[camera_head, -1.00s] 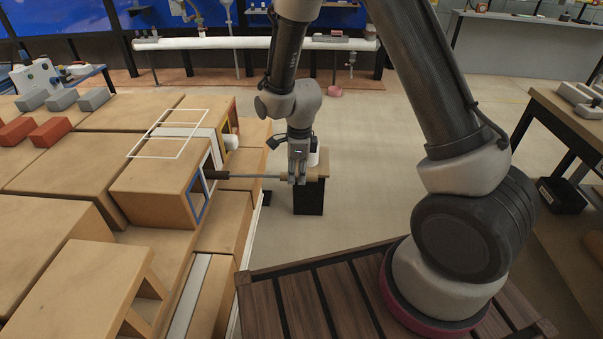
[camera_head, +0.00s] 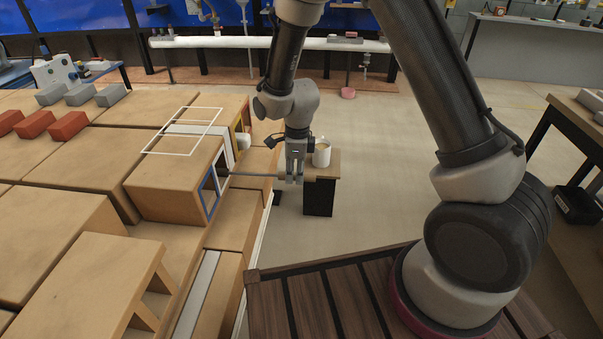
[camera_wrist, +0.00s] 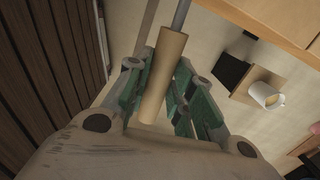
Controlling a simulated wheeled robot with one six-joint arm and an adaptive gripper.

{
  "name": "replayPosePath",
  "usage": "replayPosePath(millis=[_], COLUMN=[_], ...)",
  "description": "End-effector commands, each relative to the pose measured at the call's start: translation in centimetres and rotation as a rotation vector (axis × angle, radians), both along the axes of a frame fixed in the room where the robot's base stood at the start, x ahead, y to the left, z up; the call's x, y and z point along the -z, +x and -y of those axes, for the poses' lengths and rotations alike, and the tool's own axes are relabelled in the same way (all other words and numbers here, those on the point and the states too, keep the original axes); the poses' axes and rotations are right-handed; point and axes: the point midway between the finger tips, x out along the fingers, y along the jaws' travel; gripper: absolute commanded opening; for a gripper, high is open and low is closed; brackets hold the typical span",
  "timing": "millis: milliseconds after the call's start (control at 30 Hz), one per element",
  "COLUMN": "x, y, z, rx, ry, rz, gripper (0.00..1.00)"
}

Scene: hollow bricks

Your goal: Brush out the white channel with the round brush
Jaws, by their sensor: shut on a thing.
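My gripper (camera_head: 291,176) is shut on the wooden handle (camera_wrist: 163,77) of the round brush. The brush's thin grey rod (camera_head: 253,175) runs left, roughly level, to the side face of the hollow bricks. Its dark head is not visible now; the rod ends at the dark opening beside the blue frame. The head appears to be inside an opening there, but how deep I cannot tell.
A small stand (camera_head: 322,172) with a white mug (camera_head: 321,155) is just right of my gripper. Large tan bricks (camera_head: 75,160) fill the left, with several red and grey small bricks (camera_head: 68,126) on top. A slatted wooden deck (camera_head: 330,300) is in front. Open floor lies beyond.

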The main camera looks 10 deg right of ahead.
Motion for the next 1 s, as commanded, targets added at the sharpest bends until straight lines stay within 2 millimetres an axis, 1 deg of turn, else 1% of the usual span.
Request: replayPosePath(millis=[100, 600, 767, 1000], x=[0.0, 0.0, 0.0, 0.0], y=[0.3, 1.3, 1.5, 1.5], z=[-0.9, -4.1, -4.7, -4.8], rx=[-0.002, -0.001, -0.001, 0.0], ry=[0.001, 0.0, 0.001, 0.0], rz=[0.0, 0.0, 0.001, 0.0], gripper=[0.04, 0.04, 0.04, 0.04])
